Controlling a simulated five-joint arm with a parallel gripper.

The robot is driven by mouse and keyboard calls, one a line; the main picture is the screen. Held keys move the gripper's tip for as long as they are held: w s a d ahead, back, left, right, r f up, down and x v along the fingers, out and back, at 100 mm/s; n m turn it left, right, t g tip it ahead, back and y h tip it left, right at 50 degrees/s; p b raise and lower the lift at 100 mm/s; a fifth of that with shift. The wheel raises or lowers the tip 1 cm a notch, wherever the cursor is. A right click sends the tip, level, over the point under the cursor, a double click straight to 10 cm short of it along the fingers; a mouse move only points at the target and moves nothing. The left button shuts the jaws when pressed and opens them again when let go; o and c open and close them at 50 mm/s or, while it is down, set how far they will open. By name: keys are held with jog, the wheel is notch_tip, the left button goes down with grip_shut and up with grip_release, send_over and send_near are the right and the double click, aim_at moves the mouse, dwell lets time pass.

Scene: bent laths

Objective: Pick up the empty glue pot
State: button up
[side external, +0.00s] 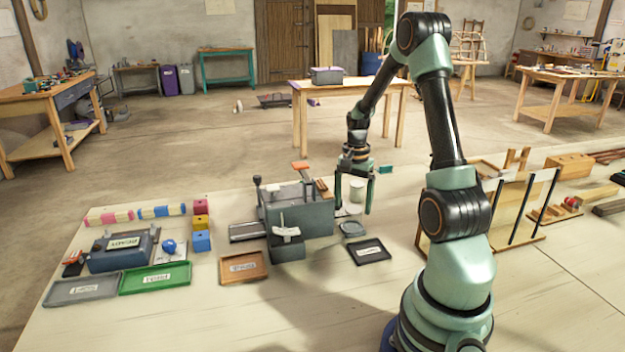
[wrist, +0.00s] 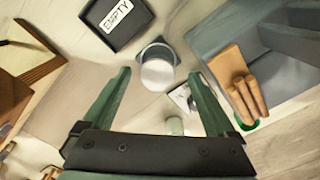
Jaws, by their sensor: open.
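My gripper (side external: 354,209) points down over the bench with its jaws apart and empty. In the wrist view its two green fingers (wrist: 160,72) stand left and right of a pale grey round pot (wrist: 157,73). That pot is at a dark grey base (wrist: 155,48); in the side view a low dark round piece (side external: 352,229) lies in front of the gripper, seemingly the same spot. A pale greenish pot (wrist: 174,125) stands nearer the palm; in the side view a pale pot (side external: 356,188) shows behind the fingers. I cannot see inside either pot. A black tray labelled EMPTY (wrist: 138,26) lies just beyond.
The black tray also shows in the side view (side external: 370,259). A grey box with tools (side external: 305,219) stands left of the gripper. In the wrist view, wooden pieces (wrist: 237,80) are close to the right finger. A wooden rack (side external: 515,238) stands to the right, beyond my arm.

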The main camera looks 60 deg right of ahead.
aim_at(354, 208)
jog(key=f, duration=0.4)
jog(key=shift+s+d+f, duration=0.15)
jog(key=shift+d+f, duration=0.05)
jog(key=shift+f, duration=0.05)
jog(key=c, duration=1.5)
jog(key=shift+o, duration=0.2)
jog(key=shift+r, duration=0.15)
